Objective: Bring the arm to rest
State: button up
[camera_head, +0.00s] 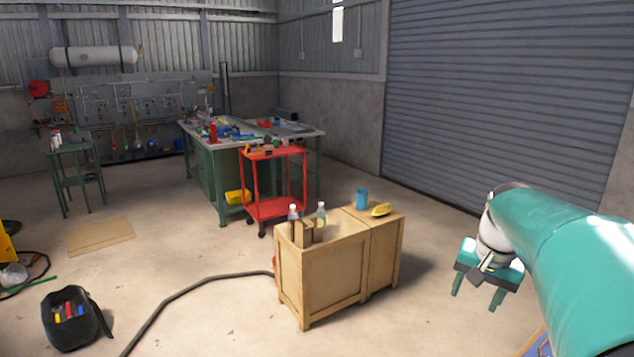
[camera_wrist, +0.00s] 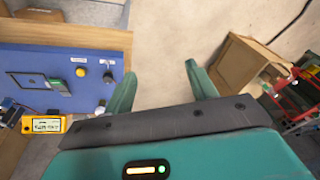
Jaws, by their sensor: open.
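My gripper (camera_head: 478,296) hangs at the right of the head view, at the end of my teal arm, with its two fingers pointing down and spread apart. In the wrist view my gripper (camera_wrist: 160,84) shows two teal fingers with a wide gap between them. Only bare concrete floor shows in that gap, and nothing is held. The gripper is to the right of the wooden crates and apart from them.
A wooden crate (camera_head: 325,275) with bottles stands centre, beside another bearing a blue cup (camera_head: 361,199) and a yellow object (camera_head: 381,210). A blue panel (camera_wrist: 75,75) lies left in the wrist view.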

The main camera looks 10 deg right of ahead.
jog(key=s+a+f+n+t, duration=0.1)
jog(key=s+a+n, duration=0.3)
jog(key=s+a, duration=0.3)
jog(key=s+a+f+n+t, duration=0.2)
jog(key=s+a, duration=0.6)
jog(key=a, duration=0.8)
jog(key=shift+a+n, duration=0.15)
jog(key=shift+n, duration=1.05)
